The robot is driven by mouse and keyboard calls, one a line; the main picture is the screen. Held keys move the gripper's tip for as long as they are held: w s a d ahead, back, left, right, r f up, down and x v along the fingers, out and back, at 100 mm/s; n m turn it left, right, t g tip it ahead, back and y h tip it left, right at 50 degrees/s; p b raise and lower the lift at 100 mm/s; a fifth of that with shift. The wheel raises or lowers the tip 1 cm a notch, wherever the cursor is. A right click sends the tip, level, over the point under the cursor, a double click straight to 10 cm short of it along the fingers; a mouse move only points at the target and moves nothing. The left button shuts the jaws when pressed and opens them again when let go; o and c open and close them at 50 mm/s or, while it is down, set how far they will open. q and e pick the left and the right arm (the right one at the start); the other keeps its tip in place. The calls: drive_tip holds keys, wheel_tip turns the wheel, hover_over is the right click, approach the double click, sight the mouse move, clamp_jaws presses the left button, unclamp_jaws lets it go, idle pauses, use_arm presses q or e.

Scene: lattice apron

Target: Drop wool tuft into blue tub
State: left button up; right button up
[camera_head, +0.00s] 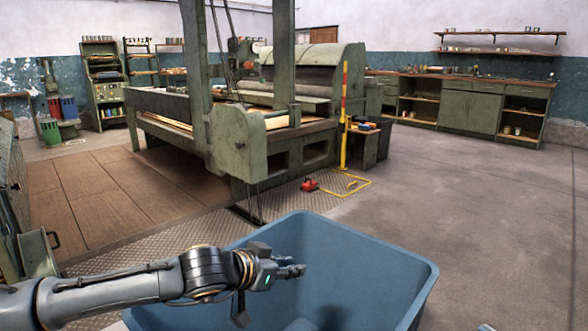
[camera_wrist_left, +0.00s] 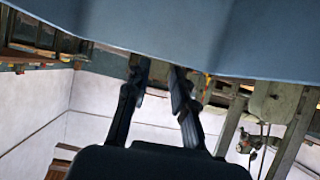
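The large blue tub (camera_head: 385,262) stands at the bottom centre of the head view, open at the top. A blue surface, which looks like the tub (camera_wrist_left: 225,40), fills the top of the left wrist view. My left gripper (camera_head: 297,269) is over the tub's opening, pointing right. In the left wrist view its two fingers (camera_wrist_left: 158,68) are apart with an empty gap between them. I see no wool tuft in either view. The tub's bottom is mostly cut off and shaded, so I cannot tell what lies there.
A big green machine (camera_head: 225,145) stands behind the tub, with a yellow post (camera_head: 344,120) and a small red object (camera_head: 309,185) on the floor near it. Concrete floor (camera_head: 480,220) is clear to the right. Green cabinets (camera_head: 470,108) line the back wall.

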use_arm(q)
drive_tip(key=shift+r, duration=0.1)
drive_tip(key=v, duration=1.2)
drive_tip(key=shift+s, duration=0.1)
